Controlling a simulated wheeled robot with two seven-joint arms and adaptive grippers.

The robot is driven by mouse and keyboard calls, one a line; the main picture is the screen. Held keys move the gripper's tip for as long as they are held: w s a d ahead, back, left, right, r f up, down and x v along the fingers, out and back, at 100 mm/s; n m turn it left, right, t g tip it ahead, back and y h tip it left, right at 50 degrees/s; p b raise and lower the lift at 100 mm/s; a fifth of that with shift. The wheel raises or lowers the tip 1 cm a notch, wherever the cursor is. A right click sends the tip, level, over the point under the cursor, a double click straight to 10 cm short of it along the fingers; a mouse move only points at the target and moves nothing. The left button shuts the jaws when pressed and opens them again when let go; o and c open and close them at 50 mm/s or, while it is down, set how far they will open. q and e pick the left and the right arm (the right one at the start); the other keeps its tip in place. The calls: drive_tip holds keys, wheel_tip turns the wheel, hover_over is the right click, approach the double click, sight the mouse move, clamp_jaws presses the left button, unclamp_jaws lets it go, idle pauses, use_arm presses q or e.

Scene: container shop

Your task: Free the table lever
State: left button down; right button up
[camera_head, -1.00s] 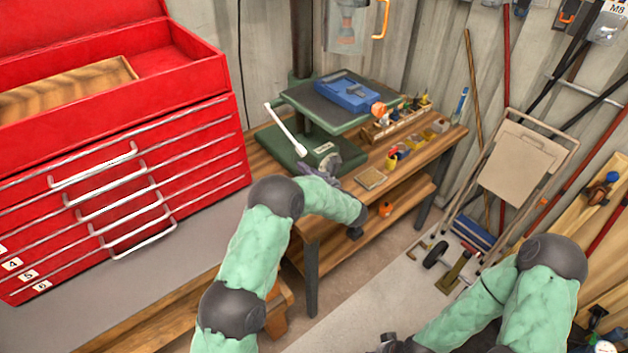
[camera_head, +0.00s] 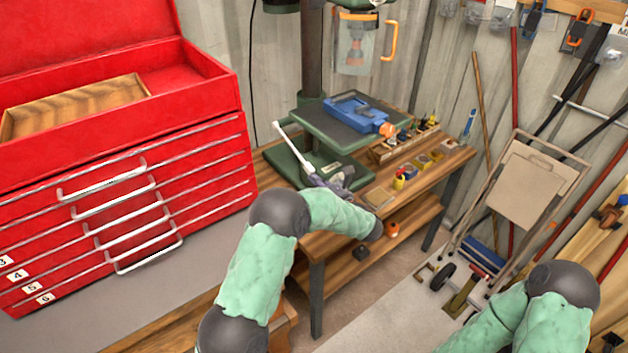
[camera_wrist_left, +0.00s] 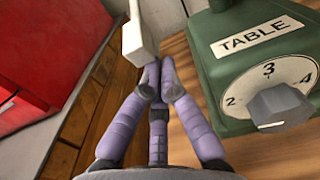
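The white table lever (camera_head: 291,143) slants down across the green base (camera_head: 283,160) of the drill press. In the left wrist view its thick pale end (camera_wrist_left: 138,38) is at the top. My left gripper (camera_head: 316,178) is by the lever's lower end. In the left wrist view its purple fingers (camera_wrist_left: 160,78) are brought together, tips right beside the lever end; contact is unclear and nothing shows held between them. A green housing labelled TABLE (camera_wrist_left: 255,42) with a numbered dial and grey knob (camera_wrist_left: 281,106) is to the right. My right gripper is outside the view.
The wooden bench (camera_head: 435,175) carries the press, small jars and a tool rack. A blue vise (camera_head: 353,112) sits on the press table above my left gripper. A red tool chest (camera_head: 110,165) stands to the left; a folded cart (camera_head: 525,180) to the right.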

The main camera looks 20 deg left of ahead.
use_arm(q)
wheel_tip(320, 180, up, 11)
drive_tip(key=s+d+p, duration=0.1)
drive_tip(key=p, duration=0.5)
drive_tip(key=shift+d+r, duration=0.15)
drive_tip(key=shift+d, duration=0.1)
wheel_tip(320, 180, down, 5)
drive_tip(key=b, duration=0.2)
drive_tip(key=s+d+r+p, duration=0.2)
drive_tip(key=s+d+r, duration=0.3)
drive_tip(key=d+r, duration=0.1)
drive_tip(key=shift+s+d+r+p, duration=0.2)
drive_tip(key=shift+s+d+p, duration=0.2)
drive_tip(key=shift+d, duration=0.25)
